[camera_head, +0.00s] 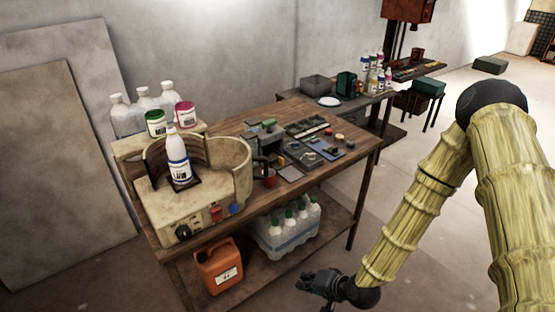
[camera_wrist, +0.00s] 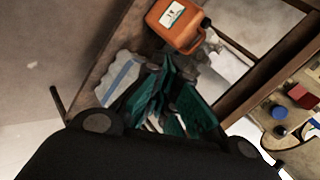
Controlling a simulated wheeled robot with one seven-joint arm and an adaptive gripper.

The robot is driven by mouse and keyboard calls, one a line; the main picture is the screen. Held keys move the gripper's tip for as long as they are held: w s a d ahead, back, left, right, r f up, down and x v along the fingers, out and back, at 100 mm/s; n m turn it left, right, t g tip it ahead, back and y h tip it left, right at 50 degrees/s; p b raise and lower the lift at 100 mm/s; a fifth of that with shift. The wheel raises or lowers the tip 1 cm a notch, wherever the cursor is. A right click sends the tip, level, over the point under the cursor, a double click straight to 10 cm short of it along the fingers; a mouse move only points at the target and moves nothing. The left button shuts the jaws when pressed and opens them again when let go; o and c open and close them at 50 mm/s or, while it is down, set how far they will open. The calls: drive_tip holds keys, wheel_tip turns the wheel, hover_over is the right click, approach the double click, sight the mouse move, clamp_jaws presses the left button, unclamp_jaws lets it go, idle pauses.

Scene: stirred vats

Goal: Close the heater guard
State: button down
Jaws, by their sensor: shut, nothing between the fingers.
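The heater (camera_head: 190,212) is a beige unit at the left end of the wooden bench, with a black knob, a red switch and a blue button on its front. A curved beige heater guard (camera_head: 241,178) stands around its back and right side, and the front is open. A white bottle with a blue label (camera_head: 178,160) stands upright on the plate inside. My gripper (camera_head: 322,284) is low in front of the bench, apart from the heater and right of it. In the wrist view its teal fingers (camera_wrist: 168,82) are together and empty. The heater's front controls (camera_wrist: 284,108) show at the right there.
An orange canister (camera_head: 218,266) and a wrapped pack of bottles (camera_head: 300,229) sit on the bench's lower shelf near my gripper. Jugs and two tubs stand behind the heater. Tools and trays (camera_head: 303,155) cover the bench's right part. The floor in front is clear.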

drive_tip(key=w+r+m+t+y+p, duration=0.1)
drive_tip(key=w+r+t+y, duration=0.1)
drive_tip(key=w+r, duration=0.55)
drive_tip(key=w+r+m+t+y+p, duration=0.15)
drive_tip(key=w+r, duration=0.35)
drive_tip(key=r, duration=0.6)
drive_tip(key=w+r+m+t+y+p, duration=0.1)
drive_tip(key=w+r+t+y, duration=0.15)
drive_tip(key=w+r, duration=0.6)
drive_tip(key=w+a+r+p, duration=0.1)
drive_tip(key=a+p, duration=0.5)
drive_tip(key=a, duration=0.2)
drive_tip(key=shift+w+r, duration=0.15)
drive_tip(key=shift+r, duration=0.05)
drive_tip(key=shift+n, duration=0.25)
